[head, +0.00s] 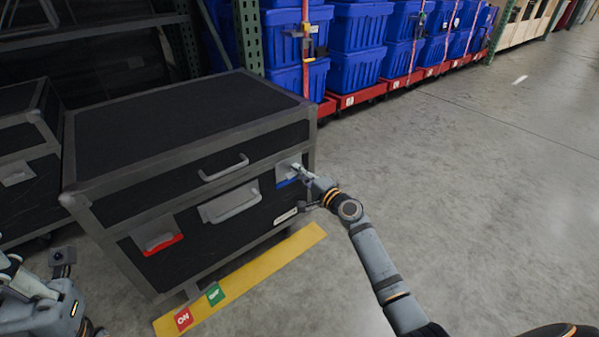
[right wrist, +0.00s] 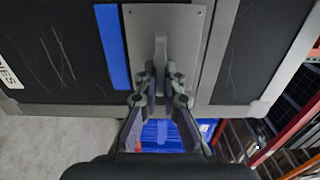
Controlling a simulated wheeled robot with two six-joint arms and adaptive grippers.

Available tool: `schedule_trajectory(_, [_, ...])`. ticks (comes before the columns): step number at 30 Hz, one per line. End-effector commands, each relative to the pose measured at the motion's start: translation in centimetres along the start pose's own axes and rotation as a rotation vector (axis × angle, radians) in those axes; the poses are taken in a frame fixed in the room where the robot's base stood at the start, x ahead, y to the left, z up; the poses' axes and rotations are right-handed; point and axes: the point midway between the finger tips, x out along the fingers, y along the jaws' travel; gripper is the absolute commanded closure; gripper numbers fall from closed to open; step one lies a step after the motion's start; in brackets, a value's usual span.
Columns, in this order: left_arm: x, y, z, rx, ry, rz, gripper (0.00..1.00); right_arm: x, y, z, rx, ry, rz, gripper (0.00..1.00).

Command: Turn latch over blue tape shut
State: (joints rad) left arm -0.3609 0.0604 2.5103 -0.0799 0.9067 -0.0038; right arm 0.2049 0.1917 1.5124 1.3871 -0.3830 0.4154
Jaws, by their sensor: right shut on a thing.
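A large black case with grey metal edges (head: 190,115) stands on the floor. On its front right is a grey latch plate (head: 287,164) with a strip of blue tape (head: 288,183) just below it. My right gripper (head: 298,169) is at this latch. In the right wrist view, my right gripper (right wrist: 161,78) is shut on the latch's narrow grey handle (right wrist: 161,48), which stands out from the plate (right wrist: 191,30); the blue tape (right wrist: 112,45) runs beside the plate. My left gripper is partly visible at the lower left, its jaws unclear.
Another latch (head: 153,234) with red tape (head: 164,245) and a grey central handle (head: 230,204) are on the case front. A yellow floor strip (head: 255,270) lies before it. A second case (head: 22,150) stands left. Blue totes (head: 357,70) line the back. Floor at right is clear.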

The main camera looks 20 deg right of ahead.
Motion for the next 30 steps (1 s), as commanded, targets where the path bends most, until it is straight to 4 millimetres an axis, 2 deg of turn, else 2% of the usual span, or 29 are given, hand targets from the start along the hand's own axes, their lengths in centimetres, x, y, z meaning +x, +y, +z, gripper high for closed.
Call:
schedule_trajectory(1, [0.0, 0.0, 0.0, 0.0, 0.0, 0.0, 1.0, -0.1, 0.6, 0.4, 0.008, -0.01, 0.01, 1.0])
schedule_trajectory(5, [0.0, 0.0, 0.0, 0.0, 0.0, 0.0, 1.0, -0.1, 0.6, 0.4, 0.008, -0.01, 0.01, 1.0])
schedule_trajectory(6, [0.0, 0.0, 0.0, 0.0, 0.0, 0.0, 1.0, -0.1, 0.6, 0.4, 0.008, -0.01, 0.01, 0.88])
schedule_trajectory(10, [0.0, 0.0, 0.0, 0.0, 0.0, 0.0, 1.0, -0.1, 0.5, 0.3, 0.006, -0.009, 0.008, 0.7])
schedule_trajectory(20, [0.0, 0.0, 0.0, 0.001, 0.0, -0.003, 1.0, -0.2, 0.2, 0.2, 0.001, -0.006, 0.004, 0.7])
schedule_trajectory(23, [0.0, 0.0, 0.0, 0.001, 0.0, -0.002, 1.0, -1.5, 0.3, 0.1, -0.002, -0.005, 0.006, 0.7])
schedule_trajectory(30, [0.0, 0.0, 0.0, 0.001, 0.0, -0.001, 1.0, -7.3, 0.4, 0.2, -0.003, -0.008, 0.01, 0.7])
